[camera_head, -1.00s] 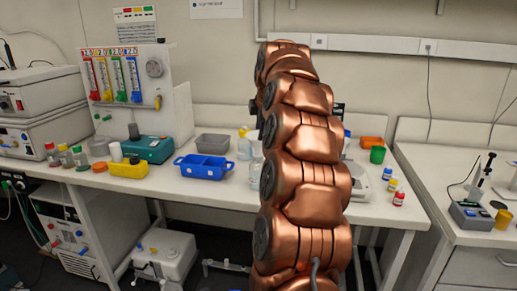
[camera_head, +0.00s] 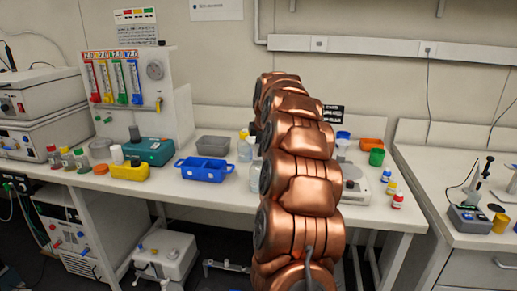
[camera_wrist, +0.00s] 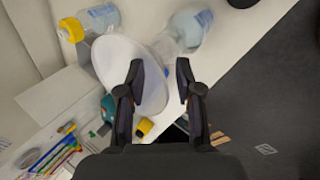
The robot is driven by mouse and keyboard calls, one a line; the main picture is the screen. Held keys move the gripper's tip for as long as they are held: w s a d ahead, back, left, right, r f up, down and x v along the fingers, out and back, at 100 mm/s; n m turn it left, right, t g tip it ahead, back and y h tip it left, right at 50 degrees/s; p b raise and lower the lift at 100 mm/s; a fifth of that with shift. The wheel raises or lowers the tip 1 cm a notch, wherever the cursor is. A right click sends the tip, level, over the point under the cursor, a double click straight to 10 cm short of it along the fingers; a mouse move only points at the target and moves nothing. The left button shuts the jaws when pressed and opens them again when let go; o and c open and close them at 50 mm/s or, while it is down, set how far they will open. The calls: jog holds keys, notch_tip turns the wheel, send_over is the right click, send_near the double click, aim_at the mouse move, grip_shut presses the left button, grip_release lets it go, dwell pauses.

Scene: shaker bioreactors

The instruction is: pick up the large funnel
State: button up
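A large whitish, translucent funnel (camera_wrist: 112,62) shows in the wrist view, with its wide round mouth towards the left. My gripper (camera_wrist: 160,68) is open, its two dark fingers spread. The left finger overlaps the funnel's mouth in the picture. I cannot tell whether it touches the funnel, and nothing is held between the fingers. In the head view I cannot make out the funnel, and my copper-coloured arm covers the middle of the bench and hides my gripper.
In the wrist view a yellow-capped bottle (camera_wrist: 98,20) and a clear bottle (camera_wrist: 188,28) are close to the funnel. The bench (camera_head: 225,200) carries a blue tray (camera_head: 203,176), a grey tub (camera_head: 212,146) and an orange bin (camera_head: 372,144). The bench's front strip is clear.

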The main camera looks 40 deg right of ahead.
grip_shut()
dwell(0.4)
jog(key=shift+r, duration=0.2)
